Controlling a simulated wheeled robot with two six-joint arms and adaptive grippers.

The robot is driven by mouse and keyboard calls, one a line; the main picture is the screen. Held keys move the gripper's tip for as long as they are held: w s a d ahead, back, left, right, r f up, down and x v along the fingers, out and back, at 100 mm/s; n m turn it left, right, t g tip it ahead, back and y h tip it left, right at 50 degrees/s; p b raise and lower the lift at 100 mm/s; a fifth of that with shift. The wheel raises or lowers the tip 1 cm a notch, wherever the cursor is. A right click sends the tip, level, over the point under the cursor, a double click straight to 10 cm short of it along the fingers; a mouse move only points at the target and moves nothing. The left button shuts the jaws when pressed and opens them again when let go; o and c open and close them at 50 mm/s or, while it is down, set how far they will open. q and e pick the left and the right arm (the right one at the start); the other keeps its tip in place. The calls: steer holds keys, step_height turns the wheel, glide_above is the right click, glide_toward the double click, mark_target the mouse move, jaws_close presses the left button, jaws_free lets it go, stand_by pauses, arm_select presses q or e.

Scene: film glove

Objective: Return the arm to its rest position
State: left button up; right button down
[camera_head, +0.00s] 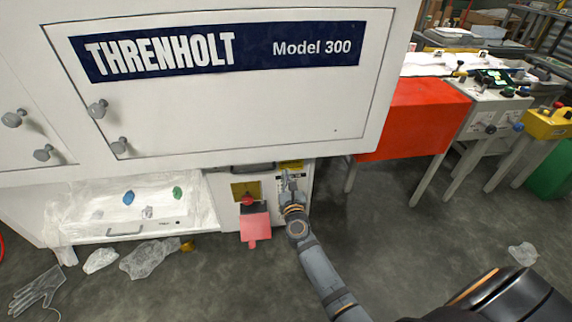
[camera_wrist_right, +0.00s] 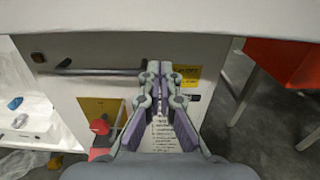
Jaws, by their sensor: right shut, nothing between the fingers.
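My right arm reaches up from the lower right in the head view. Its gripper (camera_head: 290,180) is in front of the lower panel of the white machine (camera_head: 230,110), below the large Threnholt door. In the right wrist view the two fingers of the right gripper (camera_wrist_right: 158,70) are together, with nothing held. They point at the panel and cover part of a label and a yellow sticker (camera_wrist_right: 186,76). I cannot tell whether the fingertips touch the panel. My left gripper is not in view.
A red button (camera_head: 247,200) on a yellow plate and a red flap (camera_head: 254,224) are left of the gripper. A film-covered tray (camera_head: 90,205) is further left. A red cabinet (camera_head: 415,115) stands right. A glove (camera_head: 36,290) and crumpled film (camera_head: 150,258) lie on the floor.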

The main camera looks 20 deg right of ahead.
steer(key=v, duration=0.3)
steer(key=shift+d+r, duration=0.1)
steer(key=shift+r, duration=0.05)
